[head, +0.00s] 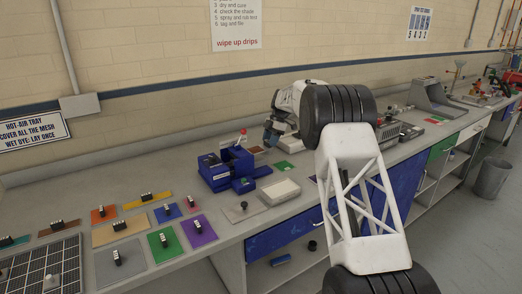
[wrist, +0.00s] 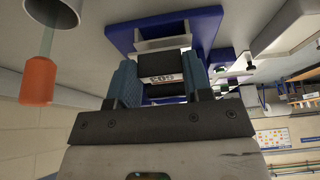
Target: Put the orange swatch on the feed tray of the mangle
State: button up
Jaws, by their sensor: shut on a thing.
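In the head view an orange swatch (head: 96,217) with a black labelled block lies on the bench at left, among other coloured swatches. The blue mangle (head: 213,174) stands mid-bench; a low blue ledge (head: 243,186) at its front may be its feed tray. My gripper (head: 270,136) is raised to the right of the mangle, partly hidden by my arm. In the wrist view my gripper (wrist: 166,80) is shut on a black block (wrist: 170,67) with a white label. Any sheet attached to that block cannot be made out. A blue structure (wrist: 207,24) shows behind it.
A pale shallow box (head: 280,191) and a grey plate (head: 243,210) lie in front of the mangle. A green mat (head: 286,171) lies beyond it. A gridded mesh tray (head: 40,268) is at lower left. An orange-ended object (wrist: 38,80) is at left in the wrist view.

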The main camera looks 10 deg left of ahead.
aim_at(261, 148)
jog(key=shift+s+a+f, duration=0.45)
jog(key=shift+s+a, duration=0.15)
jog(key=shift+a, duration=0.05)
jog(key=shift+s+a+f, duration=0.9)
jog(key=shift+s, duration=0.05)
jog(key=shift+s+a+f, duration=0.2)
jog(key=shift+f, duration=0.1)
jog(key=shift+f, duration=0.15)
jog(key=o, duration=1.1)
jog(key=shift+o, duration=0.2)
